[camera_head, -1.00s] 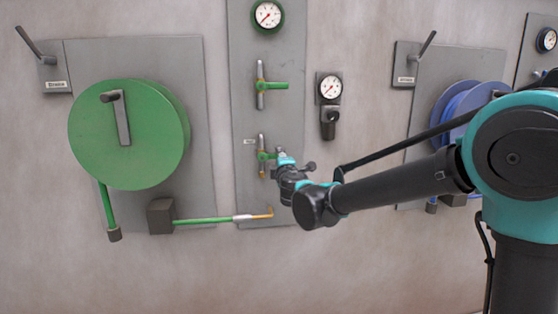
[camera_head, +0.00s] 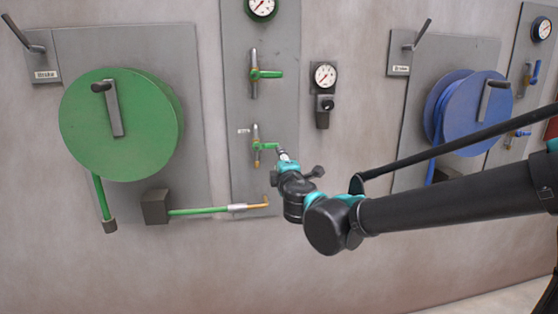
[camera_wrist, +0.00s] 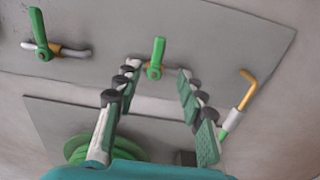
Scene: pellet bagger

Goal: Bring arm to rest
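My gripper (camera_head: 283,156) is at the wall panel, just right of the lower green valve handle (camera_head: 266,146) in the head view. In the wrist view my gripper (camera_wrist: 158,78) has its two fingers spread apart with nothing held between them. A green valve handle (camera_wrist: 156,57) shows beyond the fingertips, between them in the picture; it looks apart from both fingers. My arm (camera_head: 440,205) reaches out from the right edge of the head view, with the elbow joint hidden.
A green hose reel (camera_head: 120,140) stands left on its plate, a blue reel (camera_head: 475,110) right. A short green hose (camera_head: 200,211) with a brass tip (camera_head: 255,206) juts out below the valve. A gauge (camera_head: 324,77) hangs above my wrist. The floor at lower right is clear.

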